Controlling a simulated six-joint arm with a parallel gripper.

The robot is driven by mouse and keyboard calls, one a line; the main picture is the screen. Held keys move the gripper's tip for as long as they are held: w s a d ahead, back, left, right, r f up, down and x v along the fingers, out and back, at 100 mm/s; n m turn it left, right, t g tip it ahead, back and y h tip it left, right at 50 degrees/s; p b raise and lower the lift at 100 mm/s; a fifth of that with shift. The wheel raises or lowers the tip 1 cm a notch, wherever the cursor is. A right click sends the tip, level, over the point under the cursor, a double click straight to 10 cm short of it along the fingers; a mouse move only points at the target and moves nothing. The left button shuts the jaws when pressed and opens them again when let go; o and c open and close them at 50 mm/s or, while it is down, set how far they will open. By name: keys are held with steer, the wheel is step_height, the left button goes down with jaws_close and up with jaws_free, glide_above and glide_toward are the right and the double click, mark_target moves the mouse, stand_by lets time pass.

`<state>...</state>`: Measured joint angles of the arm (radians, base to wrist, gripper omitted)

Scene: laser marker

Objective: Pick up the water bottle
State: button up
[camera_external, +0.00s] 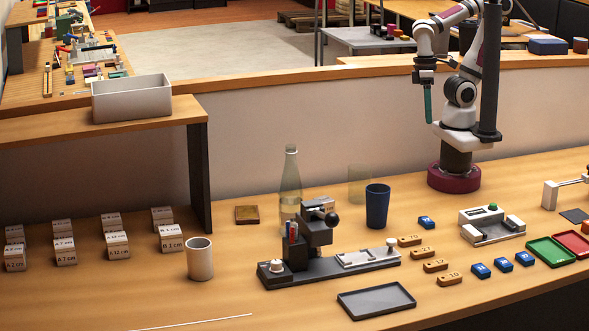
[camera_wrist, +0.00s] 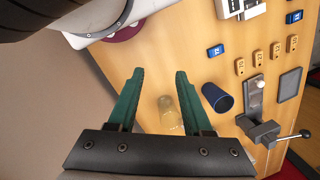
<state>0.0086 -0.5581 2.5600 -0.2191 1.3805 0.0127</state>
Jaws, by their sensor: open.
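The water bottle (camera_external: 291,184), clear and pale green with a narrow neck, stands upright on the wooden table behind the laser marker (camera_external: 312,242). The marker hides part of its base. I cannot make the bottle out in the wrist view. My gripper (camera_external: 428,104), with green fingers pointing down, hangs high above the table, well to the right of the bottle. In the wrist view my gripper (camera_wrist: 158,72) shows its two fingers apart with nothing held between them.
A clear glass (camera_external: 360,182) and a dark blue cup (camera_external: 377,206) stand between the bottle and my arm. A small wooden coaster (camera_external: 247,214) lies left of the bottle. A white cup (camera_external: 200,259) and a grey tray (camera_external: 376,301) are nearer the front.

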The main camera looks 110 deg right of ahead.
stand_by(0.3)
steer(key=o, duration=0.8)
steer(key=w+d+f+n+t+h, duration=0.2)
steer(key=w+d+f, duration=0.1)
steer(key=w, duration=0.7)
steer(key=n+t+y, duration=0.5)
steer(key=n+t, duration=0.3)
steer(key=t, duration=0.2)
glide_toward(282, 207)
steer(key=x, duration=0.4)
steer(key=shift+d+f, duration=0.1)
steer(key=shift+d, duration=0.1)
steer(key=x, duration=0.5)
steer(key=shift+w+a+f, duration=0.15)
steer(key=shift+w+a, duration=0.05)
steer(key=shift+w, duration=0.1)
